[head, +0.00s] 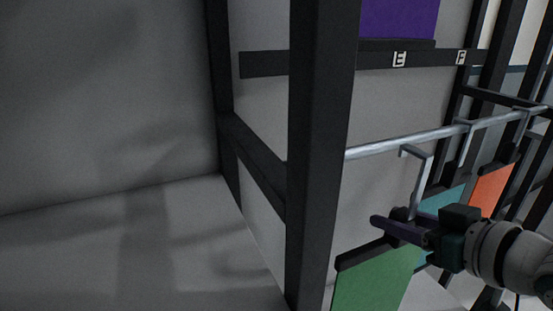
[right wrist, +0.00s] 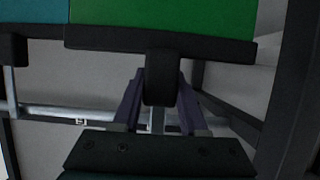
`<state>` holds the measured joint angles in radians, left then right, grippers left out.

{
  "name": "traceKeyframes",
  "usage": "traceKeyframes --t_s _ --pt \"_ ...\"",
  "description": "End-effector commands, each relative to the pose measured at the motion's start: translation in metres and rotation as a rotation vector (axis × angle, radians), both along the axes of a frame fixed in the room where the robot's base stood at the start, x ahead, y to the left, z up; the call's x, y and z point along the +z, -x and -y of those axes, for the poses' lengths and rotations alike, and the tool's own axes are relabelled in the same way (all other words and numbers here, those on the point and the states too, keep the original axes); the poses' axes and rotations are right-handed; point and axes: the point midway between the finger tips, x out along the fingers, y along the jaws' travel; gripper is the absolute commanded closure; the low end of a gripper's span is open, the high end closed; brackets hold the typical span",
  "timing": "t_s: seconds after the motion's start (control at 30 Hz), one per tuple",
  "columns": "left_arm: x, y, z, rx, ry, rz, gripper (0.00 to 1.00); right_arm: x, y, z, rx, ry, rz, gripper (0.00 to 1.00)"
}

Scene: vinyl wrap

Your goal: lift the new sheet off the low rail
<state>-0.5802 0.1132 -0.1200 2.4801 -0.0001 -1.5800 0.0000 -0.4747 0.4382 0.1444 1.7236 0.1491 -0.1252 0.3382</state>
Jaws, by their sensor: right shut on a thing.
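The green sheet (head: 372,282) hangs from a dark top bar with a grey hook (head: 420,185) above it. My right gripper (head: 393,226) is at the top of this sheet. In the right wrist view the green sheet (right wrist: 165,14) is at the top, and its dark tab (right wrist: 160,72) sits between the two purple fingers of my gripper (right wrist: 160,88), which is shut on it. The low rail (head: 400,144) is a metal bar; the hook's bent top is close to it, and I cannot tell whether they touch. My left gripper is out of view.
Teal (head: 440,203) and orange (head: 492,187) sheets hang farther along the rail. A dark upright post (head: 318,130) stands just left of the green sheet. A purple sheet (head: 398,18) is above, over a dark crossbar (head: 263,64) with letter labels. Floor at lower left is clear.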

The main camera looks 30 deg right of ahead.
Motion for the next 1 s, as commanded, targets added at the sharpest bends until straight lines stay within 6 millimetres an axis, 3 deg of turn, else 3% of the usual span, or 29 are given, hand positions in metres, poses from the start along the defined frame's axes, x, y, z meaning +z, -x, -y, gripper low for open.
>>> traceKeyframes --t_s 0.5,1.0 --pt "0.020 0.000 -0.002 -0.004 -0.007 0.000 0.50 0.001 0.041 -0.004 0.000 0.000 0.001 1.00" --pt "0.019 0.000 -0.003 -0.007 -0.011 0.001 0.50 0.001 0.043 -0.005 0.000 0.000 0.002 1.00"
